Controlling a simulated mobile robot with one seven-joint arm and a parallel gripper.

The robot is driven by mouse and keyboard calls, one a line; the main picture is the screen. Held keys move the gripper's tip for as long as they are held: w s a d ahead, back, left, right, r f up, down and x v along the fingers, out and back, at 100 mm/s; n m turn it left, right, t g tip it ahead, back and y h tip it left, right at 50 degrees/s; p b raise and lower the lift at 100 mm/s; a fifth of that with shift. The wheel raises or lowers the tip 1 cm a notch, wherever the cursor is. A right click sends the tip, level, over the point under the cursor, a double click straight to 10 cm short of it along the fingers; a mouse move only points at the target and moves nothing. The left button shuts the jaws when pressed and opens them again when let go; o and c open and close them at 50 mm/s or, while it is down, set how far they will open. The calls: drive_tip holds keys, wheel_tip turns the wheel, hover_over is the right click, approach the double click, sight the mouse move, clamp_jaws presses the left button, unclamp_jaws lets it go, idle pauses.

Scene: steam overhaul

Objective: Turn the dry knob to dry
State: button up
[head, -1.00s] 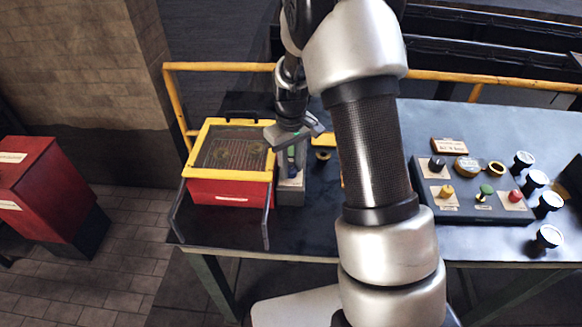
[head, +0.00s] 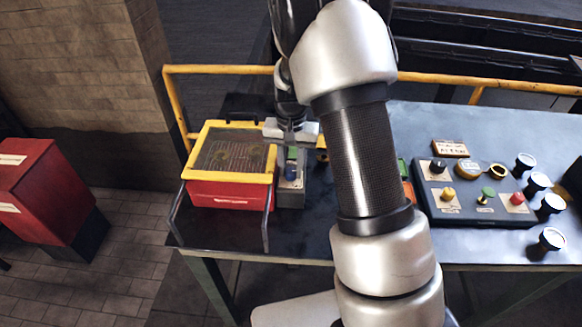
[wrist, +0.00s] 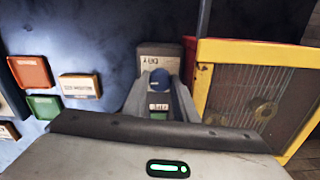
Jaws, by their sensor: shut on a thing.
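The dry knob (wrist: 160,80) is a round blue knob on a narrow grey panel (head: 292,198). A label reading DRY (wrist: 154,60) shows upside down above the knob in the wrist view, and a small green label (wrist: 158,104) lies on the near side. In the head view the blue knob (head: 291,173) stands just right of the red and yellow box. My gripper (wrist: 160,86) has a finger on each side of the knob and is shut on it. Which way the knob points is too small to tell.
The red box with a yellow-framed mesh lid (head: 229,193) stands close beside the panel. Orange (wrist: 30,72), green (wrist: 44,106) and cream (wrist: 80,87) blocks lie on the blue table. A control panel (head: 477,210) with several knobs is at right. A yellow rail (head: 220,69) runs behind.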

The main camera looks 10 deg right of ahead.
drive_tip(key=shift+m, duration=0.3)
idle(0.4)
drive_tip(key=o, duration=1.1)
drive_tip(key=shift+c, duration=0.2)
